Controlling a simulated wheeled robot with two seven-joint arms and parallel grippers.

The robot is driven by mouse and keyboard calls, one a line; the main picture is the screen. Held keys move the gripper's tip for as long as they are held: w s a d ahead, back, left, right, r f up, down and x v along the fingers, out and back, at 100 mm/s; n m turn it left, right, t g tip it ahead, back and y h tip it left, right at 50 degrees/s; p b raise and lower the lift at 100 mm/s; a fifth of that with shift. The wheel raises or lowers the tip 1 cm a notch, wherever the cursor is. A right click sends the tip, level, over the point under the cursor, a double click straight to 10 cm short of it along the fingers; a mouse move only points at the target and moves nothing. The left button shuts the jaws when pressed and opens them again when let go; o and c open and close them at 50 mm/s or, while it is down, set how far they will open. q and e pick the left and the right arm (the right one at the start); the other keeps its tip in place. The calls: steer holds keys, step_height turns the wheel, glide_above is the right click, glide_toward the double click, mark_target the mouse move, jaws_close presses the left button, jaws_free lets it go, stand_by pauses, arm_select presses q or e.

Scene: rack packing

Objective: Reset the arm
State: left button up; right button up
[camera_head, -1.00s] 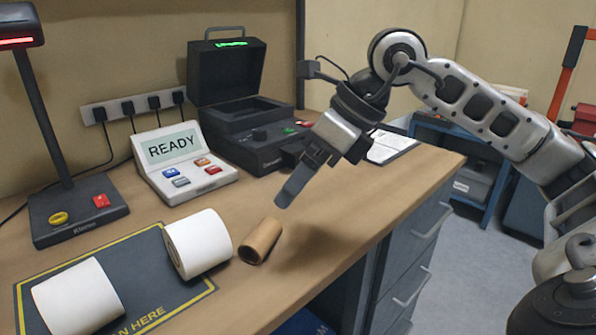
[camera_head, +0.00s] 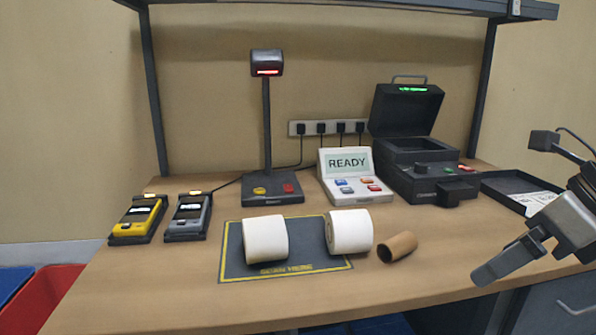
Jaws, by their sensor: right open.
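My right gripper (camera_head: 512,255) is at the right edge of the head view, above the front right part of the table (camera_head: 430,250). It is open and holds nothing. A brown cardboard tube (camera_head: 397,247) lies on the table to its left, apart from it. Two white rolls lie on their sides on the dark scan mat (camera_head: 235,263): a left roll (camera_head: 266,240) and a right roll (camera_head: 349,231). The right roll is beside the tube, at the mat's right side. My left gripper is not in view.
A scanner stand (camera_head: 268,130), a READY button panel (camera_head: 350,178) and an open black case (camera_head: 420,170) stand at the back. A yellow device (camera_head: 138,219) and a grey device (camera_head: 189,217) lie at left. A black tray (camera_head: 500,187) is behind my gripper. A red bin (camera_head: 45,300) is below left.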

steer(key=w+a+m+y+p, duration=0.15)
steer(key=a+m+y, duration=0.45)
steer(key=a+y, duration=1)
step_height(320, 180, down, 17)
steer(key=w+d+m+t+h+p, duration=0.15)
steer(key=m+t+h, duration=0.5)
steer(key=m, duration=0.75)
steer(key=d+m+t+h+p, duration=0.15)
steer(key=m+t+h, duration=0.55)
steer(key=m, duration=0.7)
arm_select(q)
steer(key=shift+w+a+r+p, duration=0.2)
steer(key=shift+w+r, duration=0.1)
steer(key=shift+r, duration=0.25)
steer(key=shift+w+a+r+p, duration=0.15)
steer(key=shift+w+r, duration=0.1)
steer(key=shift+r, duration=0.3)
arm_select(e)
steer(key=s+a+f+m+g+h, duration=0.2)
steer(key=s+f+m+g, duration=0.3)
steer(key=s+f, duration=0.5)
step_height(320, 180, down, 3)
steer(key=shift+r+m+g+h, duration=0.1)
steer(key=shift+m+g+h, duration=0.3)
steer(key=shift+g+h, duration=0.65)
